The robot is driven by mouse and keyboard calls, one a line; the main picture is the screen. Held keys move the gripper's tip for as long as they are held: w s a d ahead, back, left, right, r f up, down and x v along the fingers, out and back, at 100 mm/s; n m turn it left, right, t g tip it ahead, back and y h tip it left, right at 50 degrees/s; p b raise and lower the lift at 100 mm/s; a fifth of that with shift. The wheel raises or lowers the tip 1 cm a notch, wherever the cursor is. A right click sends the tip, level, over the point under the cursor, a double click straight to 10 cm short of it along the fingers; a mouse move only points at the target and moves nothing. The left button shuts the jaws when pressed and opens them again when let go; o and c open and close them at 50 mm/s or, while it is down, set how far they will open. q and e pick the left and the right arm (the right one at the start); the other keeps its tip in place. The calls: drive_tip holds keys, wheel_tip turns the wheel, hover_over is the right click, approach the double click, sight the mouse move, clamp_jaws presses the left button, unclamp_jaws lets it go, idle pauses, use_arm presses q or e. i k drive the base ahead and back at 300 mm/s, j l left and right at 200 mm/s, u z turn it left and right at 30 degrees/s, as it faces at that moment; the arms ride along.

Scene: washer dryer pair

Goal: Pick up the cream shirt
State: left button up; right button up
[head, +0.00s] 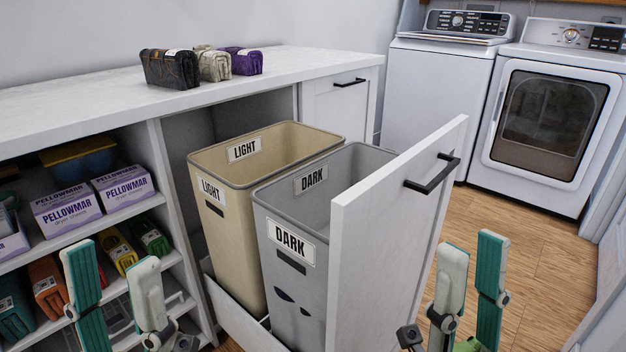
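The cream shirt (213,64) is a folded bundle on the white countertop (300,62). It lies between a folded black garment (169,69) on its left and a folded purple garment (241,61) on its right, close to both. My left gripper (112,258) is open and empty at the lower left, in front of the shelves and well below the shirt in the picture. My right gripper (473,250) is open and empty at the lower right, in front of the floor.
A pulled-out drawer with a white front (385,235) holds a beige LIGHT bin (232,240) and a grey DARK bin (290,285), jutting out before the counter. Shelves at left hold PELLOWMAR boxes (66,208). A washer (440,90) and dryer (550,120) stand behind clear wooden floor.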

sight(214, 65)
drive_tip(key=z, duration=0.75)
drive_tip(key=j+z, duration=0.1)
drive_tip(key=j, duration=0.45)
drive_tip(key=j+z, duration=0.15)
drive_tip(key=j, duration=0.4)
drive_tip(key=k+j+z, duration=0.1)
drive_tip(key=j, duration=0.45)
drive_tip(key=k+j+z, duration=0.15)
drive_tip(key=j, duration=0.4)
